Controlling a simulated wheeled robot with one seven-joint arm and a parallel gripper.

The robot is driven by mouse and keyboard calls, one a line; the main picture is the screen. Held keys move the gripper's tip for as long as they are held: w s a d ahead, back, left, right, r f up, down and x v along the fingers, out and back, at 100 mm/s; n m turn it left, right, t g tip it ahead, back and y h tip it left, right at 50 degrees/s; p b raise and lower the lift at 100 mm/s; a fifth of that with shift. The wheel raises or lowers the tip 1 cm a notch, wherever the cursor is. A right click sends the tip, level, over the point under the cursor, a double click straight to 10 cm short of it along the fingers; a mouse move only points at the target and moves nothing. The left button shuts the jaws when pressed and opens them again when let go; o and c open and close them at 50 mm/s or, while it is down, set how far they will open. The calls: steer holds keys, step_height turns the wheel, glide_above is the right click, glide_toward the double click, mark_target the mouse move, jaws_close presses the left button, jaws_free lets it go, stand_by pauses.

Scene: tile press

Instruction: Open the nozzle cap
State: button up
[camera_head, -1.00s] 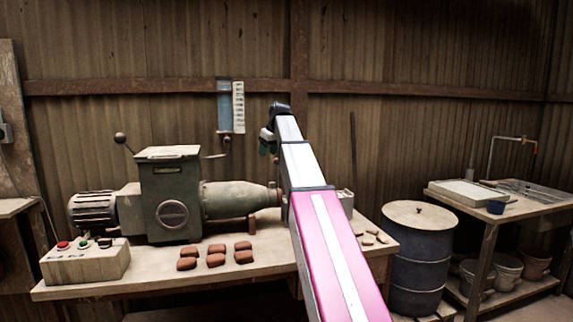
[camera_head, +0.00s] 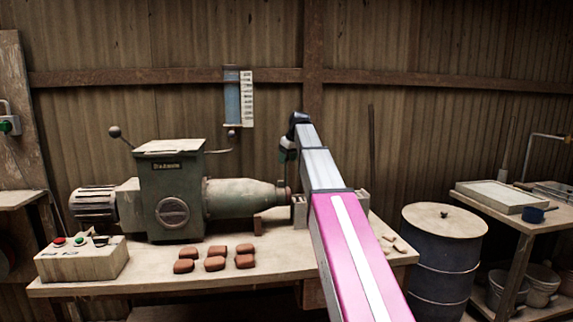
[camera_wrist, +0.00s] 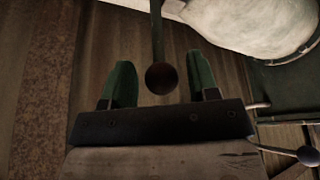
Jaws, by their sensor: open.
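The green press (camera_head: 180,185) stands on the workbench, its tapered barrel (camera_head: 240,198) pointing right. The barrel's narrow end (camera_head: 282,193) is partly hidden by my arm, and I cannot make out the nozzle cap clearly. My gripper (camera_head: 286,157) is just above that end. In the wrist view my gripper (camera_wrist: 160,82) is open, with its two green fingers apart. A dark ball knob (camera_wrist: 161,79) on a thin rod appears between the fingers; I cannot tell whether it touches them.
Several red-brown clay pieces (camera_head: 215,257) and a control box (camera_head: 82,260) with buttons lie on the bench (camera_head: 140,278). A lever with a ball (camera_wrist: 307,156) shows at lower right in the wrist view. A blue drum (camera_head: 440,260) stands right of the bench.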

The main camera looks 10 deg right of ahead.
mark_target(286, 180)
steer(key=shift+x, duration=1.4)
jaws_close()
steer(key=shift+s+a, duration=0.1)
steer(key=shift+a, duration=0.05)
